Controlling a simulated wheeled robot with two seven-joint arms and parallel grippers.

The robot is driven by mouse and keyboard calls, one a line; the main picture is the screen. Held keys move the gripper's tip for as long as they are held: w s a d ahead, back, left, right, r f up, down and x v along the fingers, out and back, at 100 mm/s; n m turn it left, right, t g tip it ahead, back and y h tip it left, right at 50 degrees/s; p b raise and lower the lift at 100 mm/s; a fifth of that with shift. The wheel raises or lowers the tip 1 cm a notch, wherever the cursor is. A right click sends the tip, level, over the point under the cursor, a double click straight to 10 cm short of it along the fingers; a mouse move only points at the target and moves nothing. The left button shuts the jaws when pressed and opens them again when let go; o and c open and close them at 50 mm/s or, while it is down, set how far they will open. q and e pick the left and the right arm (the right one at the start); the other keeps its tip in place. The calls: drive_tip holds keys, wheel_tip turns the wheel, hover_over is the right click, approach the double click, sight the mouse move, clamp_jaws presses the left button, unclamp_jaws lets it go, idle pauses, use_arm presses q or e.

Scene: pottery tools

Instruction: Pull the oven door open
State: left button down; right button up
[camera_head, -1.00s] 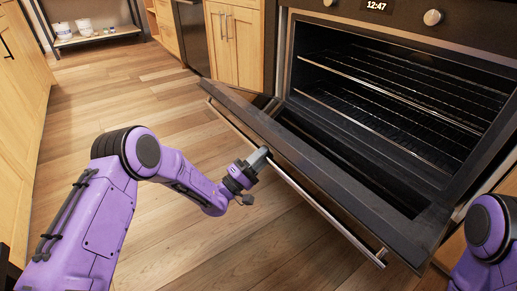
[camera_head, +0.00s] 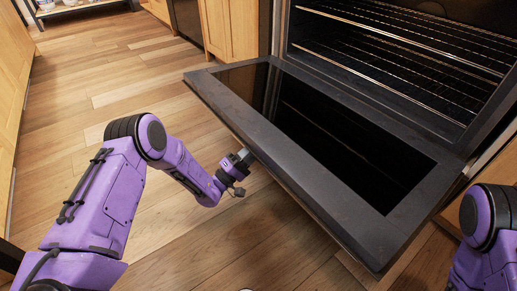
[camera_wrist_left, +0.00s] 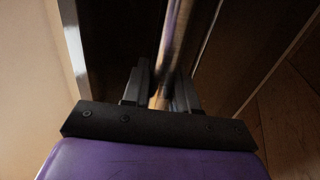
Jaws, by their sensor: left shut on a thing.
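The oven door (camera_head: 222,99) is lowered far open, close to flat, in the head view, with its dark glass inner side facing up. My left gripper (camera_head: 245,158) is at the door's outer edge, and its fingertips are hidden under the edge. In the left wrist view my left gripper (camera_wrist_left: 162,92) is shut on the oven door handle (camera_wrist_left: 177,40), a metal bar running between the two fingers. The handle is hidden behind the door in the head view. The oven (camera_head: 400,60) stands open with racks inside. Only part of my right arm shows at the lower right; its gripper is out of view.
Wooden cabinets (camera_head: 232,30) stand left of the oven, and another cabinet (camera_head: 22,70) lines the left side. The wooden floor (camera_head: 120,75) between them is clear. A shelf (camera_head: 80,8) with white items is at the far left.

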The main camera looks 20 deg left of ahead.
use_arm(q)
drive_tip(key=shift+s+a+f, duration=0.1)
drive_tip(key=shift+s+f, duration=0.05)
drive_tip(key=shift+f, duration=0.1)
use_arm(e)
drive_tip(key=shift+s, duration=0.1)
use_arm(q)
drive_tip(key=c, duration=1.3)
unclamp_jaws()
drive_tip(key=shift+o, duration=1.4)
drive_tip(key=shift+s+a, duration=0.1)
drive_tip(key=shift+a, duration=0.1)
drive_tip(key=shift+r, duration=0.1)
use_arm(e)
drive_tip(key=shift+a, duration=0.1)
